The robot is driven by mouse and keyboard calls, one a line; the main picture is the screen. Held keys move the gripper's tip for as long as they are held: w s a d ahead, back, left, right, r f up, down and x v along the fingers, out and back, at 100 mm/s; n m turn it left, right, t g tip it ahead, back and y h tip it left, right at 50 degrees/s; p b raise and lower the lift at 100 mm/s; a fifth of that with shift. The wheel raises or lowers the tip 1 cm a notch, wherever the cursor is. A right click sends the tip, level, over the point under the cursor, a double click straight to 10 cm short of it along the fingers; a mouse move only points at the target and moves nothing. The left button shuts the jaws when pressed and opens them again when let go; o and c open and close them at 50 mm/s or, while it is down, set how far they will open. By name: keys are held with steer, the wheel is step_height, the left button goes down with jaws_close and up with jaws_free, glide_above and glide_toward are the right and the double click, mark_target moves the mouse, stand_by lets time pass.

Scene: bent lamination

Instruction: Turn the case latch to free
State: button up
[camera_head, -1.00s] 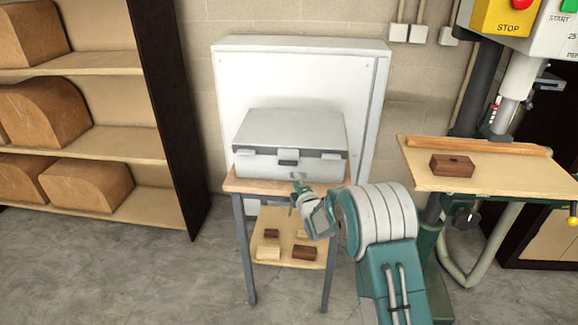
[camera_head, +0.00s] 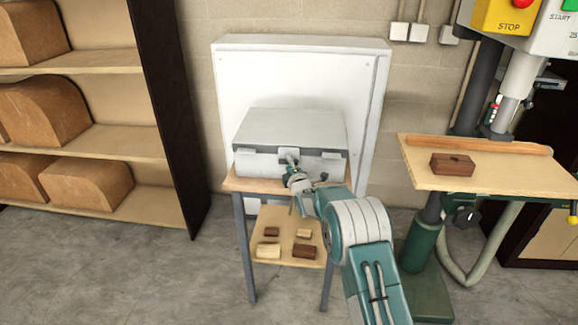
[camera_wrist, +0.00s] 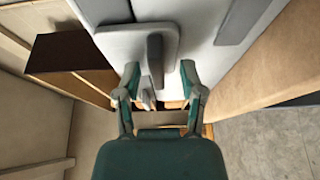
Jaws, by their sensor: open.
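The light grey case (camera_head: 290,128) stands shut on a small table, with a dark band along its front. Its latch shows in the wrist view as a grey lever (camera_wrist: 155,50) on a light plate (camera_wrist: 122,42) on the case front. My gripper (camera_wrist: 160,70) is open, with one fingertip on each side of the lever's lower part. I see gaps beside the lever, but cannot tell whether either finger touches it. In the head view my gripper (camera_head: 290,157) is at the middle of the case front and hides most of the latch.
The small table (camera_head: 236,184) has a lower shelf with several wooden blocks (camera_head: 303,251). A white cabinet (camera_head: 228,75) stands behind. A shelf unit (camera_head: 176,110) is at left, and a drill press table (camera_head: 425,182) with a brown block is at right.

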mark_target(280, 154)
jaws_close()
steer(key=shift+f+m, duration=0.1)
steer(key=shift+m, duration=0.2)
steer(key=m, duration=0.1)
steer(key=a+m+t, duration=0.1)
steer(key=m, duration=0.1)
steer(key=shift+f+t, duration=0.15)
steer(key=shift+t, duration=0.15)
steer(key=m+t, duration=0.1)
steer(key=m, duration=0.2)
steer(key=a+m+h, duration=0.1)
steer(key=m, duration=0.1)
steer(key=shift+m+t, duration=0.4)
steer(key=m+h, duration=0.1)
steer(key=m, duration=0.1)
steer(key=m+t+h, duration=0.1)
steer(key=m, duration=0.1)
steer(key=a+r+m+h, duration=0.1)
steer(key=m, duration=0.2)
steer(key=shift+t, duration=0.4)
steer(key=shift+a+r+m+t+h, duration=0.1)
steer(key=shift+r+m+t+h, duration=0.1)
steer(key=shift+m+h, duration=0.95)
steer(key=shift+r+m+t+h, duration=0.15)
steer(key=shift+m+h, duration=0.3)
steer(key=shift+m, duration=1.4)
steer(key=shift+r, duration=0.1)
